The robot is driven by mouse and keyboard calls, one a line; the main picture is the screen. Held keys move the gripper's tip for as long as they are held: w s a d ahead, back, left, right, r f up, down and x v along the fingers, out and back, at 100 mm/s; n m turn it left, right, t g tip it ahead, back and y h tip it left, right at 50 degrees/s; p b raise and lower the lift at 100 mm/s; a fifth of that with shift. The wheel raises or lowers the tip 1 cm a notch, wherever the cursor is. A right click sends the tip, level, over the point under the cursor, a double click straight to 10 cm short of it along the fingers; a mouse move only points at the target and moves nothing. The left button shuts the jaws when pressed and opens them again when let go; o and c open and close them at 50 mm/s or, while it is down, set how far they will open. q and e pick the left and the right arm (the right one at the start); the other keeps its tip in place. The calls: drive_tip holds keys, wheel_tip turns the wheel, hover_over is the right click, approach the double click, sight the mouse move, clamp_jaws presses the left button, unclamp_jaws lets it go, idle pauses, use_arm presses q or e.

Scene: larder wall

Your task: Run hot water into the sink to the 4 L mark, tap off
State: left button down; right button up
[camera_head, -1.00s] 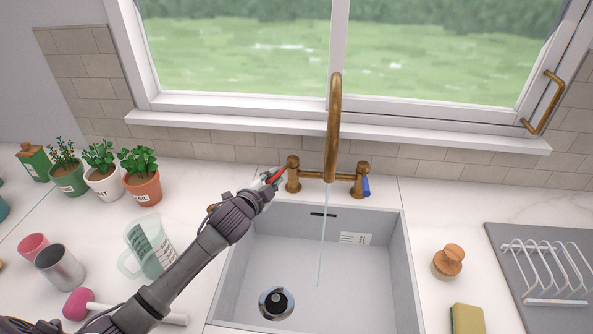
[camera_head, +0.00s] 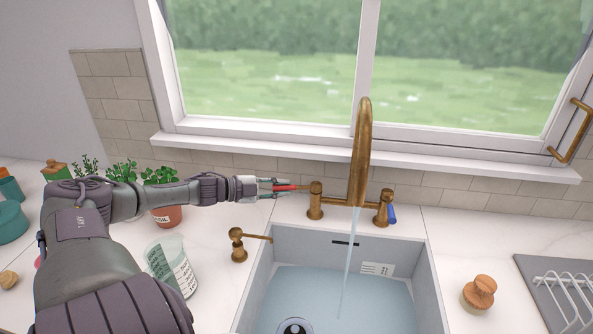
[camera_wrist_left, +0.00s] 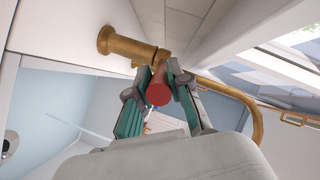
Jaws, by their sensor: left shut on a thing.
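My left gripper (camera_head: 278,188) reaches in from the left and is shut on the red hot-tap lever (camera_head: 286,188). In the left wrist view the lever's round red end (camera_wrist_left: 157,93) sits between the fingers. The brass tap (camera_head: 362,150) arches over the sink (camera_head: 432,285), and a stream of water (camera_head: 348,255) falls from it. Bluish water (camera_head: 345,300) covers the sink floor, below the white marked label (camera_head: 377,269) on the back wall. The label is too small to read. The blue cold lever (camera_head: 392,214) hangs down on the right. My right gripper is out of view.
A brass soap pump (camera_head: 238,245) and a clear measuring jug (camera_head: 171,265) stand left of the sink. Potted herbs (camera_head: 165,214) are behind my arm. A wooden brush (camera_head: 479,293) and a dish rack (camera_head: 560,290) are on the right.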

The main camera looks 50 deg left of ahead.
use_arm(q)
drive_tip(key=shift+w+a+m+h+b, duration=0.15)
drive_tip(key=shift+a+m+h+b, duration=0.2)
drive_tip(key=shift+h+b, duration=0.1)
drive_tip(key=shift+g, duration=0.3)
drive_tip(key=c, duration=1.1)
unclamp_jaws()
drive_tip(key=shift+w, duration=0.1)
